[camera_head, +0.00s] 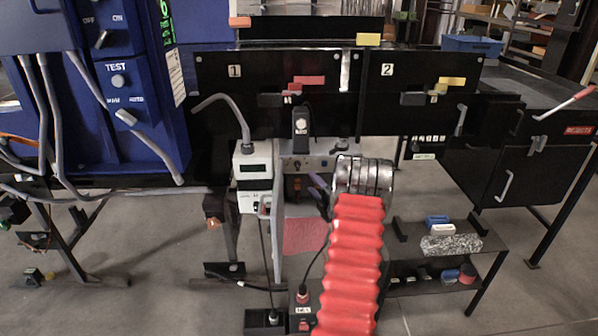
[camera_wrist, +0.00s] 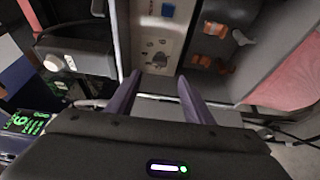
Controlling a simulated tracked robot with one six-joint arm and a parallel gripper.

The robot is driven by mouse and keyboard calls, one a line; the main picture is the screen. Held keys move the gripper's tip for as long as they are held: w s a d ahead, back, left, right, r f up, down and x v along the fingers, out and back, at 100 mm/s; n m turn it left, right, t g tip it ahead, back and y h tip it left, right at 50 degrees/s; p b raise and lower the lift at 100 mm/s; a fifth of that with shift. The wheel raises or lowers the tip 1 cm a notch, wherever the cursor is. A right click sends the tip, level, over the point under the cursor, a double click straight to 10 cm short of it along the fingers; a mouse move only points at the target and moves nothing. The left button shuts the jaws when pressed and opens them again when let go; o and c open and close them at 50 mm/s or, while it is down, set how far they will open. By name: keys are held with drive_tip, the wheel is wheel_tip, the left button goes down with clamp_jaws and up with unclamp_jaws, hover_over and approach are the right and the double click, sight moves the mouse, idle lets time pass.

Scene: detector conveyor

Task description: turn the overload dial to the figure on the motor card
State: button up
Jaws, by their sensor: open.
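My gripper (camera_wrist: 157,80) is open and empty, its two purple fingers pointing at a pale panel (camera_wrist: 148,82) in the wrist view. Small dark and light round fittings (camera_wrist: 159,60) sit on that panel beyond the fingertips; which one is the overload dial I cannot tell. In the head view, my gripper (camera_head: 318,185) is partly hidden by my red-sleeved arm, beside a grey cabinet front (camera_head: 318,162) with a small dark knob (camera_head: 297,163). I cannot make out a motor card or any figure on the dial.
An open cabinet space with orange parts (camera_wrist: 207,61) lies right of the panel in the wrist view. A grey box with a knob (camera_wrist: 70,62) is at left. In the head view, a meter box (camera_head: 252,175) hangs left of the cabinet, and a low shelf (camera_head: 485,245) stands right.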

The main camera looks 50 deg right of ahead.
sight(298, 169)
drive_tip(key=x, duration=1.1)
drive_tip(key=shift+w+d, duration=0.2)
drive_tip(key=shift+w, duration=0.15)
drive_tip(key=shift+c, duration=0.6)
drive_tip(key=c, duration=0.9)
drive_tip(key=shift+a+f, duration=0.1)
drive_tip(key=shift+a, duration=0.1)
drive_tip(key=shift+c, duration=0.3)
drive_tip(key=shift+o, duration=0.2)
drive_tip(key=shift+d, duration=0.1)
